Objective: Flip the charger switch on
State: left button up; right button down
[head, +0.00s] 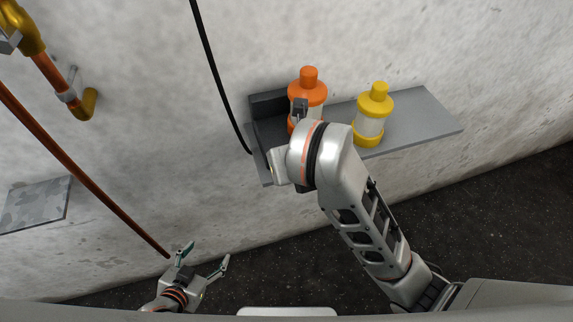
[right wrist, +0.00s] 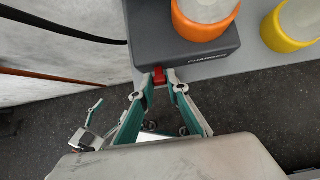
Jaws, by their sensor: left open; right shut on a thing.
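The charger (head: 268,104) is a dark grey box on the left end of the wall shelf, partly hidden by my right arm in the head view. In the right wrist view the charger (right wrist: 150,38) shows a partly readable label and a small red switch (right wrist: 159,76) on its front edge. My right gripper (right wrist: 160,86) has its fingertips on either side of the red switch, shut on it. Whether the switch is on or off I cannot tell. My left gripper (head: 205,258) is open and empty, low at the left, far from the charger.
An orange-capped canister (head: 309,90) stands on the charger; a yellow one (head: 372,115) stands on the grey shelf (head: 425,110) to its right. A black cable (head: 215,70) runs down the wall to the charger. Pipes (head: 85,185) and a grey plate (head: 36,204) are at the left.

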dwell(0.5)
jog(key=c, duration=2)
grip_release()
jog(key=shift+o, duration=0.2)
jog(key=shift+f, duration=0.1)
